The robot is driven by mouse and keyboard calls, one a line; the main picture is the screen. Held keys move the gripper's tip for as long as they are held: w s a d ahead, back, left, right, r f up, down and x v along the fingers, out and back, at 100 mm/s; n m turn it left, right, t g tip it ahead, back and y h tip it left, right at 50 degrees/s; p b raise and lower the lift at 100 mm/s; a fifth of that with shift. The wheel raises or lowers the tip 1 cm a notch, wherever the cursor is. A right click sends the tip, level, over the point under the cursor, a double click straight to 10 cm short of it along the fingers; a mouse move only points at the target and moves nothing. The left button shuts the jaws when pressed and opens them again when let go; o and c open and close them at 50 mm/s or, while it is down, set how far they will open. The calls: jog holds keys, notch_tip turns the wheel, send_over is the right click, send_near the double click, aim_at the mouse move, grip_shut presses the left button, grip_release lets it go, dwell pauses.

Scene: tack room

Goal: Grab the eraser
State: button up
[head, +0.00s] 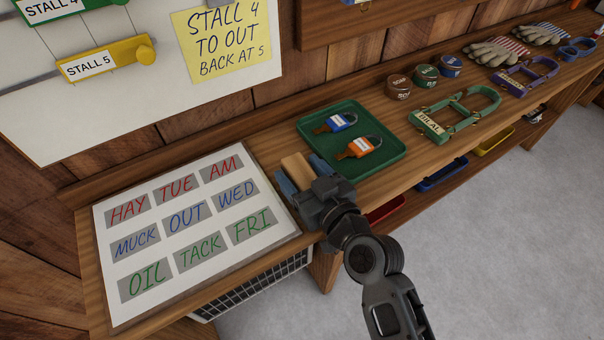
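A tan block (296,167), which looks like the eraser, lies on the wooden bench between the word board and the green tray. My gripper (301,174) reaches over the bench from the front right, with one blue-grey finger on each side of the block. The fingers are spread to about the block's width. I cannot tell whether they touch it. The near end of the block is hidden by the gripper's body.
The white word board (190,291) lies to the left. The green tray (397,135), holding two padlocks, stands close on the right. Tins (398,87), a green halter (432,124) and gloves (497,50) lie farther right. A wooden wall rises behind.

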jog(key=c, duration=0.9)
jog(key=shift+s+r, duration=0.1)
